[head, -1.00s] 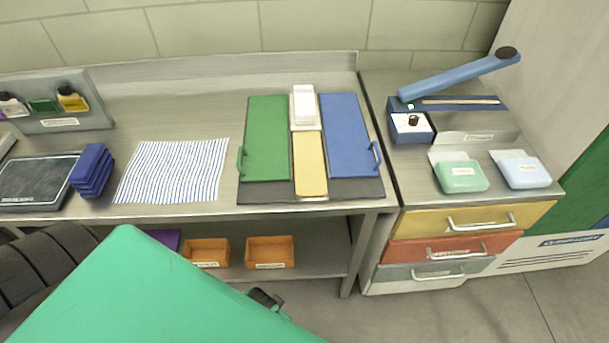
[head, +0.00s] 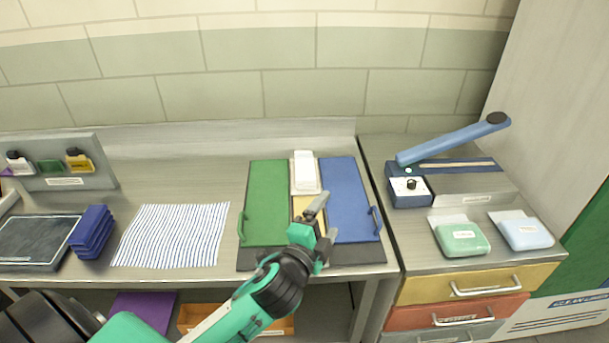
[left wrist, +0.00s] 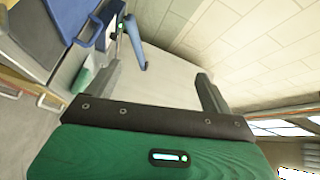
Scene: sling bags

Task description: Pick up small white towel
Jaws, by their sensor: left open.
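A small white folded thing (head: 304,168), which looks like the small white towel, lies on a pale tray at the back of the board between the green and blue panels. My left gripper (head: 322,228) is open and empty in the head view, in front of the white thing and over the yellow strip and blue panel. In the left wrist view, the left gripper's two fingers (left wrist: 138,88) stand wide apart with nothing between them. The towel cannot be made out in the left wrist view. My right gripper is not in view.
A striped cloth (head: 175,236) lies flat left of the green panel (head: 267,200). The blue panel (head: 343,195) has a raised handle. Dark blue blocks (head: 92,232) stand farther left. A blue-armed device (head: 450,140) and two soap-like packs stand on the right cabinet.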

